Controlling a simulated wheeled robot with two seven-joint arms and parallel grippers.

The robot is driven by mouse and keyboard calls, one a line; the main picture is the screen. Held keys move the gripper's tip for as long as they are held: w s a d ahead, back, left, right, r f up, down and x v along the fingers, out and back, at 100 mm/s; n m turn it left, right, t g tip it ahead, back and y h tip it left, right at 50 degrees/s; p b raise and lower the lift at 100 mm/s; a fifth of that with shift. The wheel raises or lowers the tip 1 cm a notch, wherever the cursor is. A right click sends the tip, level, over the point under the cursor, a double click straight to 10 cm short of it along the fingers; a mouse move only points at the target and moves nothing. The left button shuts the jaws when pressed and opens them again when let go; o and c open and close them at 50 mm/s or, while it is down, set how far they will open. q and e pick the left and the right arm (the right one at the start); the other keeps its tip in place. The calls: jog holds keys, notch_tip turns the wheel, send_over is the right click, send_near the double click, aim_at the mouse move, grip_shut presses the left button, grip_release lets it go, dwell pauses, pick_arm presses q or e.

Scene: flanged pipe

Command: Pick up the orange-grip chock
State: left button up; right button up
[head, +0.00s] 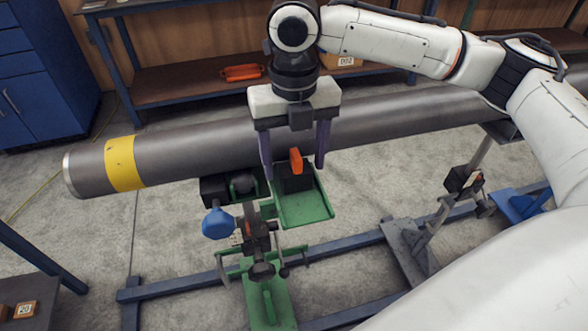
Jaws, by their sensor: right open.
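The orange-grip chock (296,161) is a dark block with an upright orange grip. It sits at the back of a green tray (318,208), in front of the grey pipe (205,148). My right gripper (294,172) points down above the tray. Its two dark fingers are spread, one on each side of the chock, with gaps between them and the orange grip. Whether the fingertips touch the dark block cannot be told. My left gripper is not in view.
The long pipe with a yellow band (122,164) runs across behind the tray. A green stand with a blue knob (218,224) is left of the tray. A blue floor frame (190,287) lies below. A shelf with an orange object (242,72) stands behind.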

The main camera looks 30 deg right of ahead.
jog(key=shift+r, duration=0.1)
jog(key=c, duration=1.3)
